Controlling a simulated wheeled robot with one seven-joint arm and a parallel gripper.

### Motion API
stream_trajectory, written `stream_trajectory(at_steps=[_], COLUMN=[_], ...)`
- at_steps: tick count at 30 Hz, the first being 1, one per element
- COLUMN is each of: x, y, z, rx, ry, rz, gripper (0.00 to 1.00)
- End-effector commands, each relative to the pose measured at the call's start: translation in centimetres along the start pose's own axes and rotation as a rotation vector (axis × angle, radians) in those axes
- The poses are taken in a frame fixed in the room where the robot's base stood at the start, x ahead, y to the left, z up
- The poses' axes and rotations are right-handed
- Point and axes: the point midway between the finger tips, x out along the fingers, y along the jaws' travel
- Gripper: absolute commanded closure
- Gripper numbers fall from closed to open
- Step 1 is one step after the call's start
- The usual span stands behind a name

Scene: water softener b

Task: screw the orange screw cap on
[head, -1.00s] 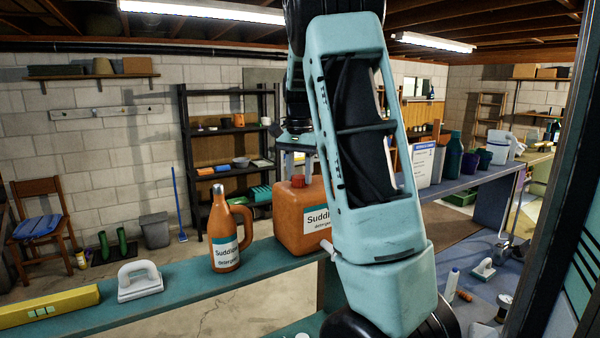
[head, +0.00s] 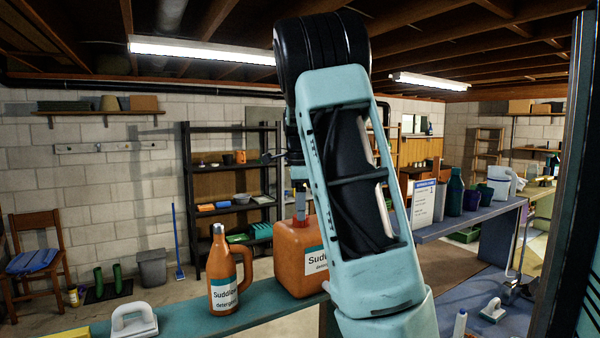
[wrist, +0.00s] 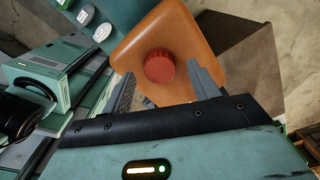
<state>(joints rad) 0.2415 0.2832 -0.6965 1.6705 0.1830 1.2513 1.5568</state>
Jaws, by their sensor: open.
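The orange jug (head: 297,262) stands on the teal bench, its label facing front and partly hidden by my arm. A red-orange screw cap (wrist: 159,67) sits on its top; I cannot tell how tightly it is seated. In the head view the cap (head: 299,216) is small and partly covered. My gripper (wrist: 160,82) is open, pointing down over the jug. In the wrist view its fingers lie to either side of the cap with gaps, not clamping it. Whether the fingertips are level with the cap or above it is unclear.
An orange detergent bottle (head: 223,275) with a handle stands just left of the jug. A white handled tool (head: 133,321) lies farther left on the teal bench (head: 185,315). A side bench (head: 460,222) at right holds several containers. Dark shelves stand behind.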

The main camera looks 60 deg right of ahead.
Motion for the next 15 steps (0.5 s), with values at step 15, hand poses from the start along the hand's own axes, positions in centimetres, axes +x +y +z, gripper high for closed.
stream_trajectory(at_steps=[15], x=[-11.6], y=[-0.1], z=[-0.1], rx=[0.003], ry=[0.000], rz=[-0.006], gripper=[0.40])
